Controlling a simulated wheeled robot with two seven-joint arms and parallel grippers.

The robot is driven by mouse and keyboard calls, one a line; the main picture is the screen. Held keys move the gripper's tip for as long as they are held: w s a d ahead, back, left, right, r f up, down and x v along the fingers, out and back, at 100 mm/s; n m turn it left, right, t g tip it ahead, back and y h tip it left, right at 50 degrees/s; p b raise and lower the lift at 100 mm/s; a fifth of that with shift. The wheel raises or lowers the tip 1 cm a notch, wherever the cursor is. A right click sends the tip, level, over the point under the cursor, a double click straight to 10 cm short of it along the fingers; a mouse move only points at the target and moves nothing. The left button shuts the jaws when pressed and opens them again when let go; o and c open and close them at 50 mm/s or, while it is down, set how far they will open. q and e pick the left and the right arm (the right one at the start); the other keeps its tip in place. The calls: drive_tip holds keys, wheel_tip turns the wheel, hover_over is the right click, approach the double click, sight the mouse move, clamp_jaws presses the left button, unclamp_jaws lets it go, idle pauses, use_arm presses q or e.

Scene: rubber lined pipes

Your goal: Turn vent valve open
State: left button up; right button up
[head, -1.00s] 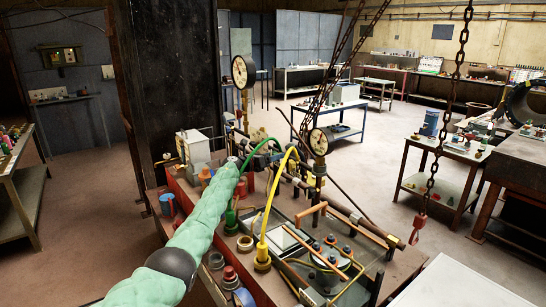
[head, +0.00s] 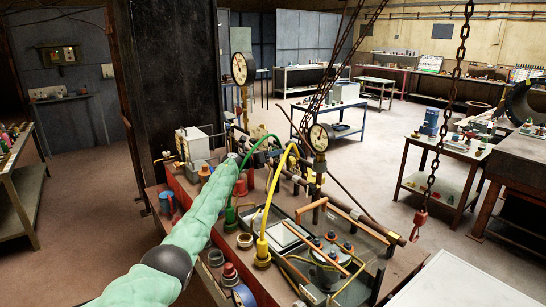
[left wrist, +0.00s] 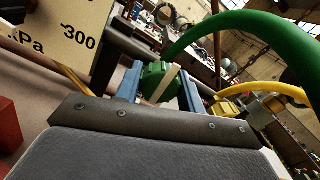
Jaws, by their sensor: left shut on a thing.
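In the left wrist view, a green valve knob (left wrist: 155,84) with a pale stripe sits between the blue fingers of my left gripper (left wrist: 160,82). The fingers are shut on it, one on each side. The stripe runs at a slant across the knob. In the head view, my left arm reaches from the bottom left to the pipe rig, and its gripper (head: 236,157) is mostly hidden by the arm's end. I cannot make out the knob there. My right gripper is in neither view.
A green hose (left wrist: 225,28) arches close beside the gripper, with a yellow hose (head: 271,196) nearby. Two dial gauges, one at the back (head: 240,69) and one nearer (head: 320,137), stand up from the rig. A chain (head: 448,110) hangs to the right. Open floor lies left.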

use_arm(q)
drive_tip(key=shift+a+f+n+b, duration=0.1)
drive_tip(key=shift+f+n+b, duration=0.05)
drive_tip(key=shift+n+b, duration=0.95)
drive_tip(key=shift+n, duration=1)
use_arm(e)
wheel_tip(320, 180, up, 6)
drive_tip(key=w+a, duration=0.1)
use_arm(q)
drive_tip(key=shift+n, duration=0.9)
drive_tip(key=n+p, duration=0.1)
drive_tip(key=n, duration=0.1)
drive_tip(key=shift+n, duration=0.4)
drive_tip(key=n+p, duration=0.2)
drive_tip(key=n, duration=0.4)
drive_tip(key=shift+n+p, duration=0.7)
drive_tip(key=shift+n, duration=0.5)
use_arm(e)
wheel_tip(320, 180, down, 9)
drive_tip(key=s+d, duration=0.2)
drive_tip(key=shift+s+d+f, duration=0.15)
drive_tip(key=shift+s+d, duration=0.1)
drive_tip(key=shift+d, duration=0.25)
use_arm(q)
drive_tip(key=o, duration=1)
drive_tip(key=shift+w, duration=0.1)
drive_tip(key=shift+c, duration=0.2)
